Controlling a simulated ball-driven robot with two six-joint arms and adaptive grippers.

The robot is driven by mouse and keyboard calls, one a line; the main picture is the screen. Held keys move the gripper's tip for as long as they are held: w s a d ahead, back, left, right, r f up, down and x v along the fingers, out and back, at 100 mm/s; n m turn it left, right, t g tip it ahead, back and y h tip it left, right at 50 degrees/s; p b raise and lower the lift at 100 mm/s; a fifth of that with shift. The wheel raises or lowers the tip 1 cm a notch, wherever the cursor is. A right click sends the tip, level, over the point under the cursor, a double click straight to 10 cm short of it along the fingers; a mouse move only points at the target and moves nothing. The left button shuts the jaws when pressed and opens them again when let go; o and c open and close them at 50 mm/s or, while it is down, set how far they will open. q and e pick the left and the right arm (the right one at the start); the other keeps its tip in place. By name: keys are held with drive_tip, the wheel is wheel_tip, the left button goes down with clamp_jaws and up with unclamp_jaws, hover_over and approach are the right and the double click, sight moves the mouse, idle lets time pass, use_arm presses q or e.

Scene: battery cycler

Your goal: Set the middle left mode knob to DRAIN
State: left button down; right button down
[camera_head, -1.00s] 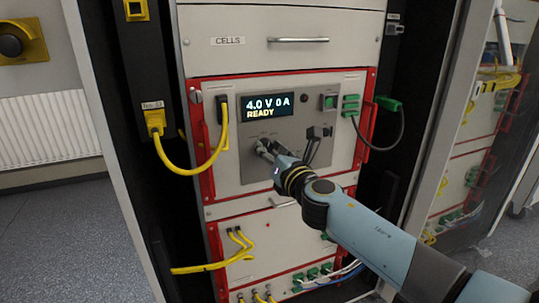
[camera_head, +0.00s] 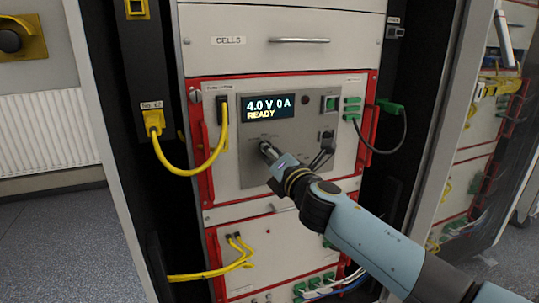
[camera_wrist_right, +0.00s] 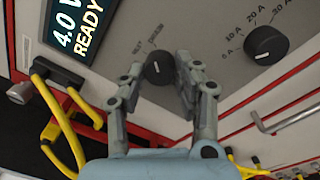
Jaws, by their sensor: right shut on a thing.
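The mode knob (camera_wrist_right: 159,68) is a small round black knob on the grey panel (camera_head: 255,180) of the red-framed unit. Small lettering sits above it in the wrist view, too blurred to read surely. My right gripper (camera_wrist_right: 160,66) is shut on the knob, one finger on each side. In the head view the right gripper (camera_head: 266,150) reaches the panel's left part below the display and hides most of the knob. The display (camera_head: 265,107) reads 4.0 V 0 A, READY. My left gripper is not in view.
A larger black dial (camera_wrist_right: 265,45) with ampere marks sits beside the mode knob. A yellow cable (camera_head: 190,170) loops at the left, and a dark cable (camera_head: 390,148) with green plugs hangs at the right.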

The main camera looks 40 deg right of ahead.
drive_tip(key=c, duration=1)
unclamp_jaws()
drive_tip(key=shift+o, duration=0.2)
drive_tip(key=shift+s, duration=0.1)
drive_tip(key=s+a, duration=0.2)
drive_tip(key=s, duration=0.9)
drive_tip(key=shift+s+a+f, duration=0.15)
drive_tip(key=shift+s+f, duration=0.1)
drive_tip(key=shift+s, duration=0.1)
